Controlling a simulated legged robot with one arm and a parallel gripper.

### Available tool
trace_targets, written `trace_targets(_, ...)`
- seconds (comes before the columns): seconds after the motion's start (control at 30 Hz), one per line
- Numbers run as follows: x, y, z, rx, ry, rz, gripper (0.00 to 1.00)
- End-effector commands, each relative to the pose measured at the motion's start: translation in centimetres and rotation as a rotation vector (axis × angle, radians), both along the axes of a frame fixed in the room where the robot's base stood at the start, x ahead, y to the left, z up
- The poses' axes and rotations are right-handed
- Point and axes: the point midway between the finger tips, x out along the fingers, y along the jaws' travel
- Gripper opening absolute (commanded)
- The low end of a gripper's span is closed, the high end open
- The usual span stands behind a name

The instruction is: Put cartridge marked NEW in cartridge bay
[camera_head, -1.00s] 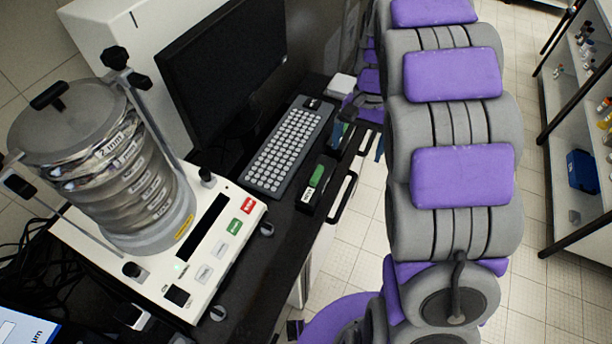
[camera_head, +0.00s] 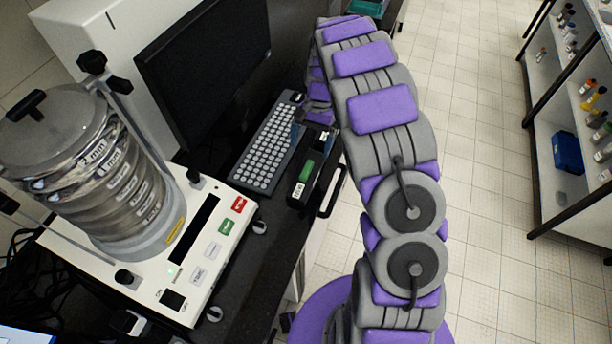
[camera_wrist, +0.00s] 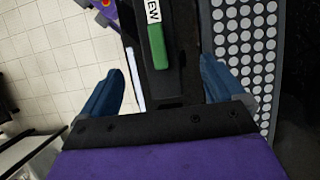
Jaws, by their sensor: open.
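The cartridge marked NEW (camera_wrist: 157,42), green with a white label, lies in a black holder (camera_wrist: 184,60) between the keyboard and the bench edge. In the head view the green cartridge (camera_head: 306,170) shows beside the right side of the keyboard, with a white label at its near end. My gripper (camera_wrist: 164,80) is open in the wrist view, its blue fingers apart and empty. The cartridge lies ahead of the gap between them, not touched. I cannot make out a cartridge bay.
The keyboard (camera_head: 265,148) and a dark monitor (camera_head: 205,75) stand left of my arm. The sieve shaker (camera_head: 180,255) with its sieve stack is at the left. A shelf with bottles (camera_head: 566,100) is at the right, across open floor.

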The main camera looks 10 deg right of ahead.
Motion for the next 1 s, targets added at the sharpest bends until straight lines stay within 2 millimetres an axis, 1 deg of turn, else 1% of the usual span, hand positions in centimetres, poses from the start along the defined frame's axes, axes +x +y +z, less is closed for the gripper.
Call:
trace_targets(0.03, -0.5, 0.2, -1.1, -0.001, 0.008, 0.0, 0.96)
trace_targets(0.1, -1.0, 0.6, -2.4, 0.0, 0.007, 0.0, 0.96)
trace_targets(0.23, -1.5, 1.0, -4.3, 0.0, 0.005, 0.001, 0.96)
trace_targets(0.33, -1.8, 1.2, -5.2, -0.001, 0.003, 0.0, 0.96)
trace_targets(0.57, -2.2, 1.4, -6.1, -0.001, 0.003, 0.0, 0.96)
trace_targets(0.83, -3.2, 2.1, -9.5, -0.001, 0.003, 0.0, 0.96)
trace_targets(0.9, -3.4, 2.2, -10.2, -0.001, 0.001, 0.001, 0.96)
trace_targets(1.0, -3.5, 2.3, -10.4, 0.0, 0.001, 0.0, 0.96)
